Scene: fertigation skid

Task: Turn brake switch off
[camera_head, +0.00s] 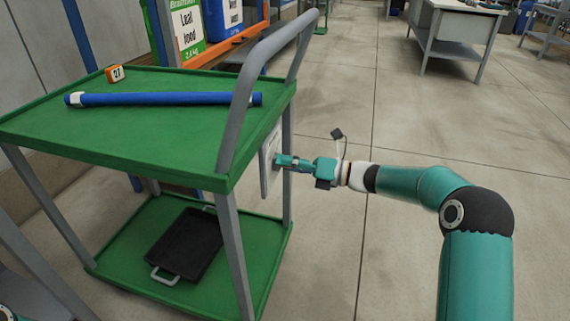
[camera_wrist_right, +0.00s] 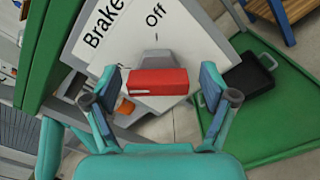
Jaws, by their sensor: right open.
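The brake switch is a red bar-shaped handle (camera_wrist_right: 157,82) on a grey stem, in front of a white plate (camera_wrist_right: 185,40) with the words "Brake" and "Off". The plate also shows edge-on in the head view (camera_head: 268,168), on the side of the green cart (camera_head: 150,112). My right gripper (camera_wrist_right: 160,86) is open, with one finger on each side of the red handle and a gap showing at each side. In the head view my right gripper (camera_head: 284,162) reaches the plate from the right and hides the handle. My left gripper is not in view.
A blue tube (camera_head: 165,99) and an orange block marked 27 (camera_head: 115,73) lie on the cart's top. A black tray (camera_head: 187,245) sits on its lower shelf. The grey cart handle (camera_head: 240,105) rises above the plate. The floor (camera_head: 330,235) to the right is clear.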

